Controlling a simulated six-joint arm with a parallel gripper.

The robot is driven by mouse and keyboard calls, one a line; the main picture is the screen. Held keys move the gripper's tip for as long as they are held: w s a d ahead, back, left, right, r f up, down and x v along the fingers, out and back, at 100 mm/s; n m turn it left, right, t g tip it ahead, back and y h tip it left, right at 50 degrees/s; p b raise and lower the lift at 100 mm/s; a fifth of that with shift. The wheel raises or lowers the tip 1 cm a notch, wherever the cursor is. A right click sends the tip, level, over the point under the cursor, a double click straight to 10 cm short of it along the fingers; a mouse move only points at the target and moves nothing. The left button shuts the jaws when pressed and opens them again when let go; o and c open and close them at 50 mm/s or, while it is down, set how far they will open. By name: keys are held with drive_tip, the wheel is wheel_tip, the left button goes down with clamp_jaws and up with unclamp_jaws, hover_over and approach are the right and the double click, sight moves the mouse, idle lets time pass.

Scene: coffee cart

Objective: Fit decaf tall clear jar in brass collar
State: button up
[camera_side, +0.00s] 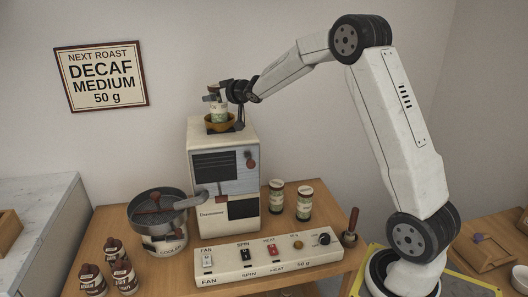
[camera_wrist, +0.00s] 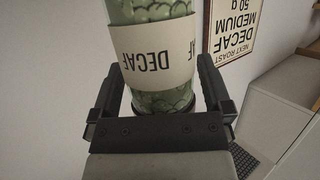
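The decaf tall clear jar (camera_side: 219,112) holds green beans and has a white label. It is upright at the brass collar (camera_side: 220,128) on top of the roaster. Its lower end overlaps the collar's rim; I cannot tell whether it is seated or just above. My gripper (camera_side: 222,92) reaches in from the right, level with the jar. The DECAF lettering appears upside down there, as does the wall sign. The collar is not visible in the wrist view.
The cream roaster (camera_side: 224,200) stands on a wooden table. A cooler pan (camera_side: 160,210) is at its left, with several brown bottles (camera_side: 105,275) in front. Two labelled jars (camera_side: 290,203) stand right. A switch panel (camera_side: 265,258) lies in front. A decaf sign (camera_side: 101,77) hangs behind.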

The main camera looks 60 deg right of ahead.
drive_tip(key=shift+r, duration=0.2)
drive_tip(key=shift+v, duration=0.85)
drive_tip(key=v, duration=1)
drive_tip(key=shift+s+a, duration=0.1)
drive_tip(key=shift+s, duration=0.05)
drive_tip(key=s+a+f+n+g+y, duration=0.2)
drive_tip(key=s+a+f+g, duration=0.9)
drive_tip(key=s+a+f, duration=0.9)
drive_tip(key=shift+s+a+f+g+y, duration=0.2)
drive_tip(key=shift+s+f+g+y, duration=0.2)
drive_tip(key=shift+s+f, duration=0.45)
